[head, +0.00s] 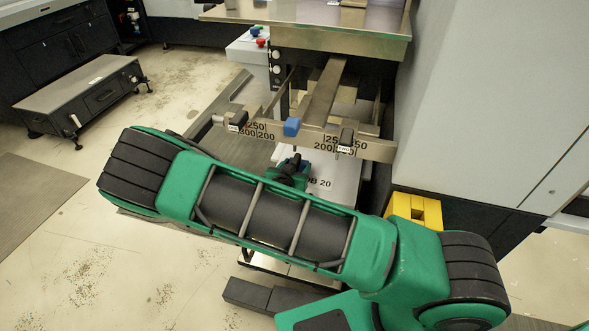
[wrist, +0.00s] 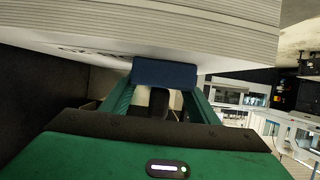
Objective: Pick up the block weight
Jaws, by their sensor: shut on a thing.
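The block weight (wrist: 165,73) is a dark blue block at the fingertips of my gripper in the wrist view. My gripper (wrist: 158,98) has its two green fingers on either side of a dark part below the block and is shut on it. The block overlaps the white stack (wrist: 200,30); I cannot tell whether they touch. In the head view my gripper (head: 293,166) is small and partly hidden behind my arm, over the white stack (head: 320,183) marked "20". A lighter blue block (head: 291,127) shows there against the metal bar; I cannot tell whether it is the same one.
A metal bar with numbers (head: 310,140) crosses just beyond my gripper, below a steel table (head: 330,35). A large pale cabinet (head: 490,110) stands close on the right, with a yellow block (head: 413,211) beside it. Open floor (head: 80,220) lies to the left.

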